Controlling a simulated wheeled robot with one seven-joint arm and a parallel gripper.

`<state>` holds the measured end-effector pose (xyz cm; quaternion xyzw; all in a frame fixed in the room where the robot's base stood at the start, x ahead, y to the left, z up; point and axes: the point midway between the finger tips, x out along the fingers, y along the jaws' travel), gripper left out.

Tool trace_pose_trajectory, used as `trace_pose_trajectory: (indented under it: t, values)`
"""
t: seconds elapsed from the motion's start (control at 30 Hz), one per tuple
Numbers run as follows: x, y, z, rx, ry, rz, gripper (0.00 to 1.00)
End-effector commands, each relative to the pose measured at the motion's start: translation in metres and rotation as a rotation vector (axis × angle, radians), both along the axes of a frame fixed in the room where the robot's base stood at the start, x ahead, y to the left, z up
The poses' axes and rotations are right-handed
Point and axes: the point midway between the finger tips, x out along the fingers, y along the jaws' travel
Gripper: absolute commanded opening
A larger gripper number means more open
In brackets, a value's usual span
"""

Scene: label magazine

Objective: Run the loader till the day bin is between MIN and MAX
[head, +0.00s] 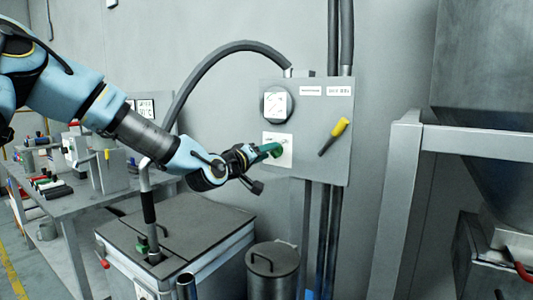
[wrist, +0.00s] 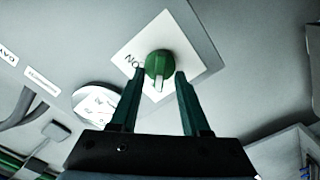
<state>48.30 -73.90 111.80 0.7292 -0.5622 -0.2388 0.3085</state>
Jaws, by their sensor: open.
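A grey control box (head: 310,120) is on the wall. On it, a green rotary knob (wrist: 158,64) sits on a white square label (wrist: 190,45), with lettering that looks like "ON" beside it. My gripper (wrist: 161,76) is open, its two dark green fingers pointing at the panel with the knob between their tips. I cannot tell whether they touch it. In the head view my gripper (head: 262,151) is at the lower left of the box and partly covers the label. A round white dial (head: 278,104) is above it; it also shows in the wrist view (wrist: 97,99). Its marks are unreadable.
A yellow-handled lever (head: 335,135) is on the box's right side. A metal hopper (head: 485,75) with a grey frame (head: 400,195) stands at right. Below my arm are a lidded grey cabinet (head: 180,233) and a lidded canister (head: 272,270). A cluttered workbench (head: 55,200) is at left.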

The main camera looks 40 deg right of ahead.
Motion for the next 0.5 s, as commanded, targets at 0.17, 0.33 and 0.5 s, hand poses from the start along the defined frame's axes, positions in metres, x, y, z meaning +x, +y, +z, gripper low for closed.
trace_pose_trajectory:
  t: [0.17, 0.33, 0.5]
  values:
    - [0.000, 0.001, 0.000, -0.001, -0.001, 0.000, 0.46]
    - [-0.003, 0.015, -0.001, -0.001, -0.002, 0.001, 0.46]
    - [-0.011, 0.048, -0.002, 0.001, -0.004, 0.003, 0.46]
